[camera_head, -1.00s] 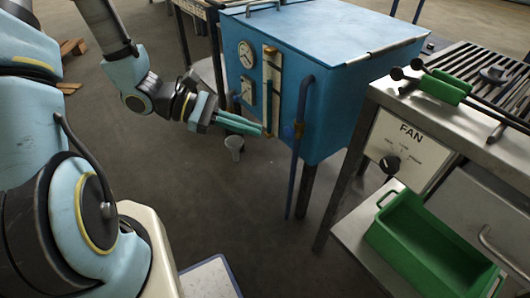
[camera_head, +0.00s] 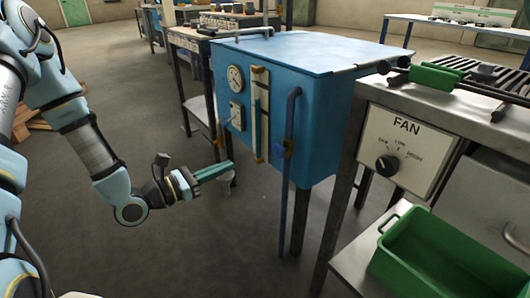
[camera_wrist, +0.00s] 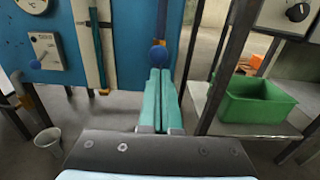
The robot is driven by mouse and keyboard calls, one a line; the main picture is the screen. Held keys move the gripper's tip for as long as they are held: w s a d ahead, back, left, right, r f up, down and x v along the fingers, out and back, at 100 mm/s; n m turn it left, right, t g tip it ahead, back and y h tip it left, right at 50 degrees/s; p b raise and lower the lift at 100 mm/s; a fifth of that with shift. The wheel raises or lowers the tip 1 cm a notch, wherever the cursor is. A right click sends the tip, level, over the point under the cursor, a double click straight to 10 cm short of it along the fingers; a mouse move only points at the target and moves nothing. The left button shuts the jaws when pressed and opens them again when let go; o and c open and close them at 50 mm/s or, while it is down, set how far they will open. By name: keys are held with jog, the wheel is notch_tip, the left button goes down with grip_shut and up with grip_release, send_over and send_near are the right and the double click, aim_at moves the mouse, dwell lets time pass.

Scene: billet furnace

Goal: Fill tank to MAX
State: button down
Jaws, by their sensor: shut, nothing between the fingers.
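The blue tank (camera_head: 310,75) stands on dark legs in the middle of the head view. Its front carries a round gauge (camera_head: 236,78), a smaller dial plate (camera_head: 237,116) and a vertical sight tube (camera_head: 259,115). A blue pipe (camera_head: 289,130) runs down the front beside a blue knob, which shows in the wrist view (camera_wrist: 157,56). My gripper (camera_head: 230,166) is shut and empty, low in front of the tank and left of the pipe. In the wrist view its teal fingers (camera_wrist: 158,72) lie together, seen just below the blue knob; I cannot tell whether they touch it. The liquid level is unclear.
A grey funnel-like cup (camera_wrist: 48,140) is below the tank's left side. At right stand a metal bench with a FAN panel (camera_head: 405,150) and a green bin (camera_head: 430,250) on a lower shelf. Open floor lies in front of the tank.

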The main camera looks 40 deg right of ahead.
aim_at(276, 146)
jog(key=d, duration=0.4)
jog(key=d+b, duration=0.1)
jog(key=d, duration=0.9)
jog(key=shift+s, duration=0.4)
jog(key=shift+s+d, duration=0.1)
jog(key=shift+d, duration=0.85)
jog(key=shift+s+d+r, duration=0.1)
jog(key=shift+d+r, duration=0.05)
jog(key=shift+r, duration=0.05)
dwell(1.1)
